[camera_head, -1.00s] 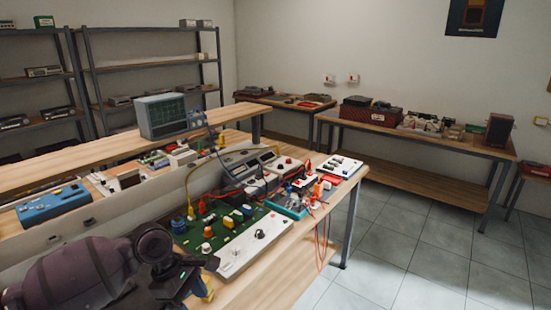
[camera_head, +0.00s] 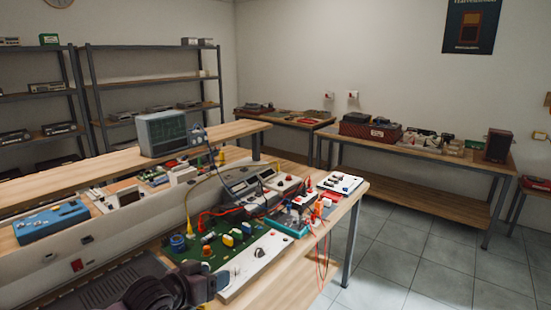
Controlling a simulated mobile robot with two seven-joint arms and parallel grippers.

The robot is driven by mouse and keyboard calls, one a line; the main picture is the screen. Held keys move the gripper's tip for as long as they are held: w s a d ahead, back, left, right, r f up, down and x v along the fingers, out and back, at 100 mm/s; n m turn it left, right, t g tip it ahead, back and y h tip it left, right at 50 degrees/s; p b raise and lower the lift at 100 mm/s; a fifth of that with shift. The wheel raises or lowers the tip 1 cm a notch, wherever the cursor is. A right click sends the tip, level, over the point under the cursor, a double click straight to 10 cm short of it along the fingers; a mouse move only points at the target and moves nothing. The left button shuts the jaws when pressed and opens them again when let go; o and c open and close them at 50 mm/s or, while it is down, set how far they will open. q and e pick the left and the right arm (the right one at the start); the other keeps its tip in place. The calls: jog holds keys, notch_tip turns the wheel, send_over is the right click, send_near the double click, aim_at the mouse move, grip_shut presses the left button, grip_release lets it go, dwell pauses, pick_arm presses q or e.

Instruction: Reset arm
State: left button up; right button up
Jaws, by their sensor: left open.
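My left gripper (camera_head: 200,287) shows at the bottom of the head view, at the end of my dark left arm. It is near the front left end of the white panel on the workbench. Nothing shows held in it, and its fingers are small and partly cut off by the frame's lower edge. It is open. My right gripper is not in view.
The wooden workbench (camera_head: 288,270) carries a green circuit board (camera_head: 215,248), a white panel (camera_head: 255,262), meters and red leads. An oscilloscope (camera_head: 163,133) stands on the raised shelf. A blue device (camera_head: 50,222) lies at left. Tiled floor (camera_head: 400,270) is clear at right.

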pick_arm(q)
jog(key=s+a+f+n+y, duration=0.1)
jog(key=s+a+f+y, duration=0.1)
jog(key=s+a+f, duration=0.2)
jog(key=s+a+f+n+y, duration=0.1)
jog(key=s+a+f+y, duration=0.2)
jog(key=s+f, duration=0.7)
jog(key=s+a+f+n+y, duration=0.1)
jog(key=s+a+f, duration=0.5)
jog(key=s, duration=0.7)
jog(key=shift+f+t+y, duration=0.3)
jog(key=shift+f+y, duration=0.1)
jog(key=shift+y, duration=0.3)
jog(key=shift+s, duration=0.1)
